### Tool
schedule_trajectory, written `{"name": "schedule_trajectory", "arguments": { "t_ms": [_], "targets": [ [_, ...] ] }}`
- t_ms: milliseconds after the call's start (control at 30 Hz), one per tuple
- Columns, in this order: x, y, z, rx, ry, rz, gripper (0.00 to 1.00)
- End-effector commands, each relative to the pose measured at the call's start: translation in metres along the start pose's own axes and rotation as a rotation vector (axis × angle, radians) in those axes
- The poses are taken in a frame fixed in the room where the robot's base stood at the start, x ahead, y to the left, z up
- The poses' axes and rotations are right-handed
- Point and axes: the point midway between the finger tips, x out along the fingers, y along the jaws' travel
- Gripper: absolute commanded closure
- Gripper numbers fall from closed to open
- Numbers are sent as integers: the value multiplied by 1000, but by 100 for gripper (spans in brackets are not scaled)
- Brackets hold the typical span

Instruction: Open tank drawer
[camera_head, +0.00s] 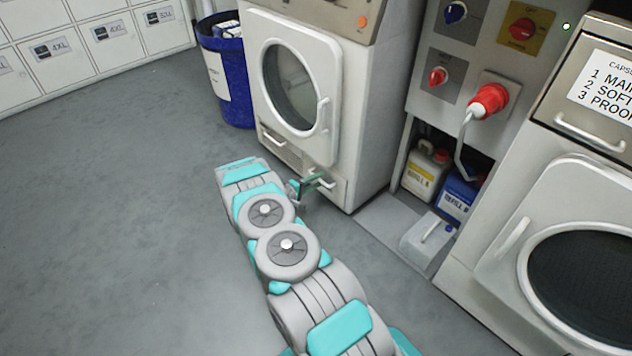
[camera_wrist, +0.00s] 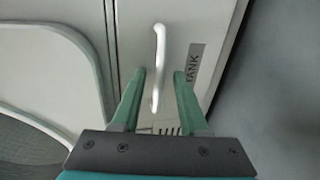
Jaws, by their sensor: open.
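The tank drawer (camera_head: 342,187) is a small white front at the lower right of the white round-door machine. In the wrist view the drawer front (camera_wrist: 133,35) shows a grey label reading TANK (camera_wrist: 194,64) and a pale bar handle (camera_wrist: 160,50). My gripper (camera_head: 312,183) is low in front of the drawer. In the wrist view my gripper (camera_wrist: 159,75) is open, with one green finger on each side of the handle. I cannot tell whether either finger touches it. The drawer appears closed.
The machine's round door (camera_head: 290,85) is above the drawer. A blue bin (camera_head: 228,85) stands to its left. On the right, an alcove holds a yellow-labelled canister (camera_head: 425,172) and a blue canister (camera_head: 458,196). The grey floor (camera_head: 120,200) on the left is clear.

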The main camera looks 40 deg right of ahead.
Motion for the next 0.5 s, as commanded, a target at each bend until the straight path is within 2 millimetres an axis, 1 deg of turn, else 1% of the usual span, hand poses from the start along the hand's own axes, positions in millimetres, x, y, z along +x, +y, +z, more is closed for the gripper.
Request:
{"name": "schedule_trajectory", "arguments": {
  "t_ms": [167, 500],
  "targets": [
    [0, 0, 0, 0, 0, 0, 57],
    [0, 0, 0, 1, 0, 0, 95]
  ]
}}
